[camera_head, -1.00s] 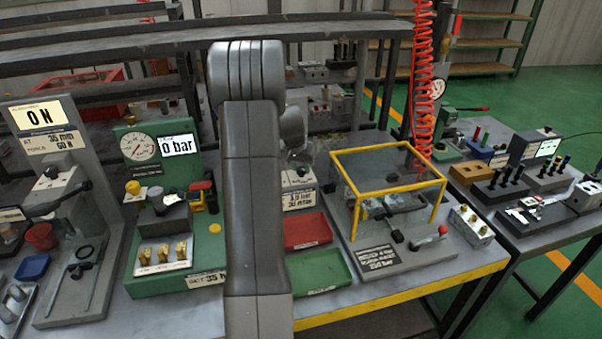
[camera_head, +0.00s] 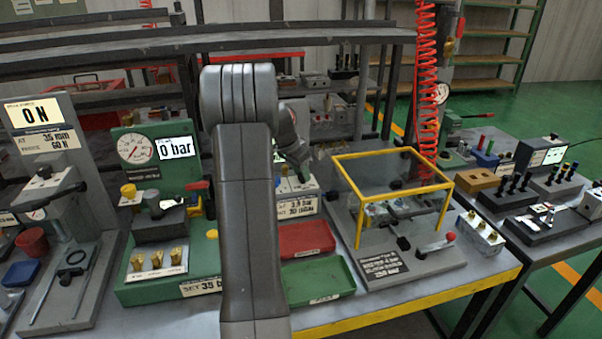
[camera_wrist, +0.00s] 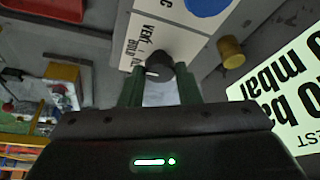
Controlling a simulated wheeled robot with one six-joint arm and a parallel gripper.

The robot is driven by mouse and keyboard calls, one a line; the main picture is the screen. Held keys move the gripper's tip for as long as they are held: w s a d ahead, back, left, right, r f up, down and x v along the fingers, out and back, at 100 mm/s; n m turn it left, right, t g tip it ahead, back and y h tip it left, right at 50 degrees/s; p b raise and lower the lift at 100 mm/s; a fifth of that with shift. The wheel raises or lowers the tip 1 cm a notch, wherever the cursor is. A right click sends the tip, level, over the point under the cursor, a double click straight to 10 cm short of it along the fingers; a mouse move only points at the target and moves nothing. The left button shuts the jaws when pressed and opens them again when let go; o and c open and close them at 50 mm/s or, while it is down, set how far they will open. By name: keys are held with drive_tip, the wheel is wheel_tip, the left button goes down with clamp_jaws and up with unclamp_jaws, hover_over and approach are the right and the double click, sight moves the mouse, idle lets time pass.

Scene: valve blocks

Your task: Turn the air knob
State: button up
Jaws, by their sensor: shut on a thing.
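In the wrist view, a round black knob (camera_wrist: 158,68) with a white mark sits by a white plate (camera_wrist: 150,38) lettered VENT and HOLD; the other lettering is partly cut off. My gripper (camera_wrist: 161,80) has its two green fingers on either side of the knob and is shut on it. In the head view my grey arm reaches over the bench, and its wrist link ends above a small unit with a bar label (camera_head: 298,206). The knob and my fingertips cannot be made out there.
A brass knob (camera_wrist: 231,52) and a lit mbar display (camera_wrist: 285,95) are close by in the wrist view. In the head view, a green gauge station (camera_head: 152,150) stands left of my arm; red (camera_head: 305,238) and green (camera_head: 318,279) trays and a yellow-framed cage (camera_head: 392,153) are right.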

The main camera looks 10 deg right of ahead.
drive_tip(key=o, duration=1)
drive_tip(key=shift+r, duration=0.1)
drive_tip(key=v, duration=1.3)
drive_tip(key=shift+s+a+r, duration=0.1)
drive_tip(key=shift+a+r, duration=0.15)
drive_tip(key=shift+f, duration=0.15)
drive_tip(key=x, duration=1.3)
drive_tip(key=shift+d+f, duration=0.25)
